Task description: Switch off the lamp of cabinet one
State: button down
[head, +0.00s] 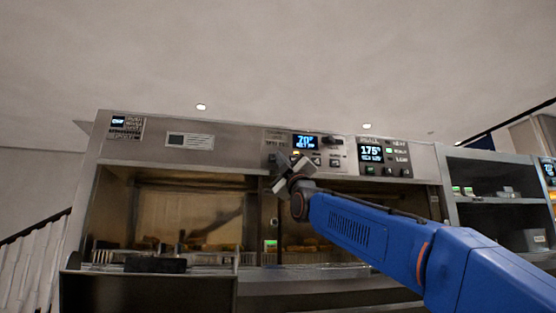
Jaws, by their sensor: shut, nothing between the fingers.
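A steel heated cabinet (190,142) fills the middle of the head view, with a warm, lit interior (165,215) behind its front opening. Its control panel has a blue display (305,141) reading about 70, with small buttons (334,162) below it and a dark knob or switch (331,140) to the right. My gripper (282,164) is shut and empty, in front of the panel's lower left part. It hides some controls there. I cannot tell whether it touches the panel, and the lamp switch is not clearly identifiable.
A second panel (372,155) reading about 175 sits to the right. Food trays (215,247) lie inside the cabinet. A dark box (155,265) stands at the lower left front. Open shelves (495,200) stand at the right. The space above the cabinet is clear.

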jog(key=shift+s, duration=0.15)
jog(key=shift+s+d, duration=0.3)
jog(key=shift+s, duration=0.6)
jog(key=shift+s+d, duration=0.25)
jog(key=shift+s, duration=0.7)
jog(key=shift+s+d, duration=0.3)
jog(key=shift+s, duration=0.6)
